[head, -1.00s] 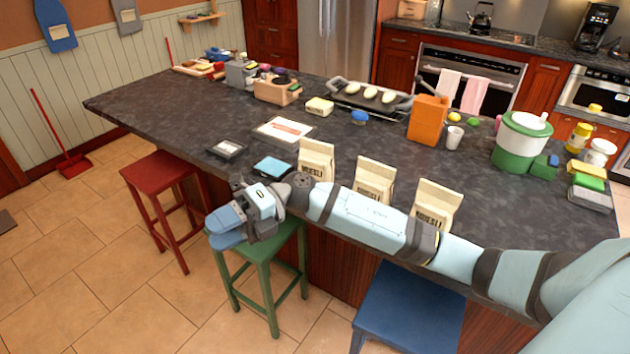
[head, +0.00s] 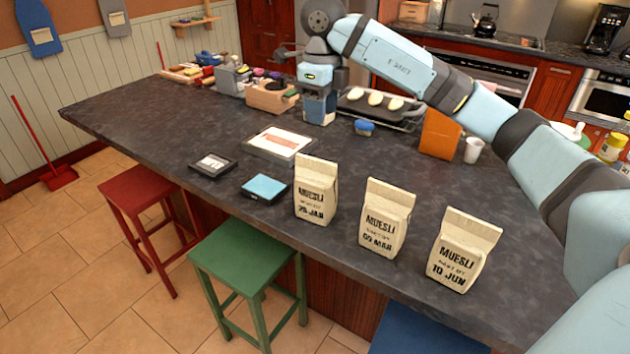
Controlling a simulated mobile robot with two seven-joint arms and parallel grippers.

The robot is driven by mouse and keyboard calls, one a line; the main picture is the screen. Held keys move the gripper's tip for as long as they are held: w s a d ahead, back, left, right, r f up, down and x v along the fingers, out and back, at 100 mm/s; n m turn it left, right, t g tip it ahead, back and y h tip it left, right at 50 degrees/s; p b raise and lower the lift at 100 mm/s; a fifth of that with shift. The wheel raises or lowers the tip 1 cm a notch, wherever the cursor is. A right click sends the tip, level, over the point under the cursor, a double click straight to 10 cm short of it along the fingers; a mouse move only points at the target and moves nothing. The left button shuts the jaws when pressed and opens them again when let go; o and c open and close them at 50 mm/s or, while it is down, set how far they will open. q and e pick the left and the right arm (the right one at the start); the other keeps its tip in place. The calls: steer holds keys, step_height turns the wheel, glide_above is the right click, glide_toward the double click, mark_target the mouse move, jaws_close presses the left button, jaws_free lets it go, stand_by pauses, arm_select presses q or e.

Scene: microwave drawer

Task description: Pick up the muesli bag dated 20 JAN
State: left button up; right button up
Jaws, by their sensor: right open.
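Three cream paper muesli bags stand upright in a row near the front edge of the dark counter. The left bag (head: 316,190) carries a JAN date; its day digits are slightly blurred but look like 20. The middle bag (head: 386,218) is marked MAR and the right bag (head: 463,250) is marked 10 JUN. My right gripper (head: 319,118) points down over the back part of the counter, behind the JAN bag and apart from it. It is open with nothing seen in it; its fingertips are hard to make out. My left gripper is out of view.
A blue square box (head: 264,188) and a dark framed tray (head: 213,165) lie left of the JAN bag, with a white sheet (head: 279,143) behind. An orange container (head: 440,134) and white cup (head: 473,150) stand under my right arm. Stools line the front.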

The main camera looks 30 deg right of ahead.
glide_above(316, 160)
steer(key=d, duration=0.1)
steer(key=f, duration=0.7)
steer(key=shift+s+f, duration=0.2)
steer(key=shift+f, duration=0.05)
steer(key=shift+w+a+f, duration=0.1)
steer(key=shift+a+f, duration=0.05)
steer(key=shift+f, duration=0.85)
steer(key=shift+w+a+f, duration=0.1)
steer(key=shift+w+f, duration=0.05)
steer(key=shift+f, duration=0.9)
steer(key=shift+w+a+f, duration=0.1)
steer(key=shift+a+f, duration=0.05)
steer(key=shift+f, duration=0.85)
jaws_close()
steer(key=shift+s+a+f, duration=0.15)
steer(key=shift+s, duration=0.05)
